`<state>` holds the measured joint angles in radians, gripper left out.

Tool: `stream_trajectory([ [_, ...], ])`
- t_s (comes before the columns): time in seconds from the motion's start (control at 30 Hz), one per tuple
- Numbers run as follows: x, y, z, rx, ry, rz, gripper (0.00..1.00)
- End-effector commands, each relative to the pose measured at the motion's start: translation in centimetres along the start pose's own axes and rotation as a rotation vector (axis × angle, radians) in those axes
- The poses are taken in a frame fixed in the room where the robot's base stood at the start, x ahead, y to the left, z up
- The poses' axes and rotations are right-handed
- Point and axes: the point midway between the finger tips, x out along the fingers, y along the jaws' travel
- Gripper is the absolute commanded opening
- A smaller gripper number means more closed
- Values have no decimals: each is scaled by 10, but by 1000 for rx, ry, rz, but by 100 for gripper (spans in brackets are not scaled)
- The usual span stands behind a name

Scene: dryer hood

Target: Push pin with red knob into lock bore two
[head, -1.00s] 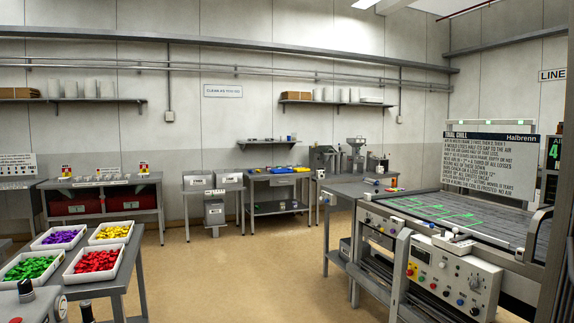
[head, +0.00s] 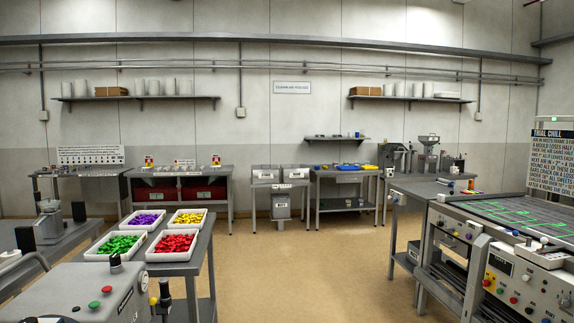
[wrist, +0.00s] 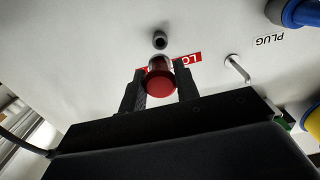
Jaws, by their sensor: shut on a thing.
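In the wrist view, the pin's round red knob (wrist: 160,84) is between the two black fingers of my gripper (wrist: 160,90), which is shut on it. The pin's shank is mostly hidden behind the knob. A pale panel (wrist: 100,75) faces the gripper. A dark round bore with a metal rim (wrist: 160,40) shows in this panel just above the knob. A red label (wrist: 188,59) with white letters lies behind the knob and is partly covered. I cannot read a bore number, nor tell whether the pin tip is in a hole. The head view does not show my gripper.
A bent metal hook (wrist: 237,68) juts from the panel right of the knob. Blue (wrist: 300,12) and yellow (wrist: 312,122) parts stand at the right edge. In the head view, a grey machine (head: 95,290) fills the lower left beside trays (head: 172,243); the central floor is open.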

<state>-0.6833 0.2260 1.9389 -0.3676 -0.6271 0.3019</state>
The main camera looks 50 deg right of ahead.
Motion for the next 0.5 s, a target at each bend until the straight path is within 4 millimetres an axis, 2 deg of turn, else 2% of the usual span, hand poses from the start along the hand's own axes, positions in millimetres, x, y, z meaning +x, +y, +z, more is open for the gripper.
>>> stream_trajectory([
  [0.5, -53, 0, -1, 1, 1, 1, 0],
])
